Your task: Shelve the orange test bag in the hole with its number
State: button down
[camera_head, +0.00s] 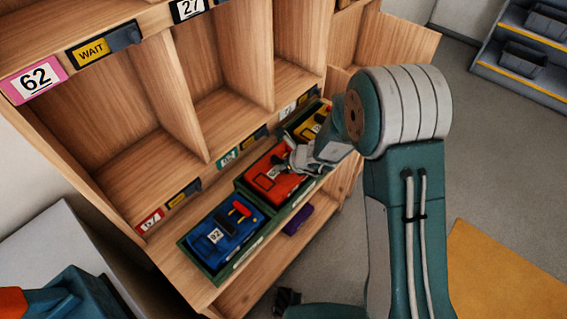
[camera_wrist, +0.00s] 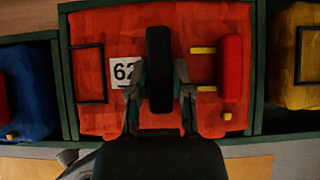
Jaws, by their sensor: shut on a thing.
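The orange test bag (camera_head: 272,181) lies in a green-rimmed tray compartment on the lower ledge, between a blue bag and a yellow bag. In the wrist view the orange bag (camera_wrist: 95,25) fills the middle and bears a white label reading 62, partly covered by a finger. My gripper (camera_head: 294,163) is down on the bag from above. In the wrist view my gripper (camera_wrist: 158,92) is shut on the bag's dark middle strap.
A yellow WAIT tag (camera_head: 92,52) hangs beside the pink plate. The blue bag (camera_head: 222,238) and yellow bag (camera_head: 312,124) sit close on either side in the tray (camera_head: 190,250). The wooden holes behind look empty. A purple item (camera_head: 298,220) lies below the ledge.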

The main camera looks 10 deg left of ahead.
jog(key=shift+s+f, duration=0.3)
jog(key=shift+s, duration=0.15)
jog(key=shift+w+a+r, duration=0.2)
jog(key=shift+r, duration=0.6)
jog(key=shift+w+d+r, duration=0.1)
jog(key=shift+d+r, duration=0.05)
jog(key=shift+r, duration=2.85)
jog(key=shift+r, duration=3.55)
jog(key=w+d+m+t+h, duration=0.2)
jog(key=d+m+h, duration=0.7)
jog(key=d, duration=1.7)
jog(key=shift+r+m+t, duration=0.4)
jog(key=shift+m+t, duration=0.3)
jog(key=shift+m, duration=2.6)
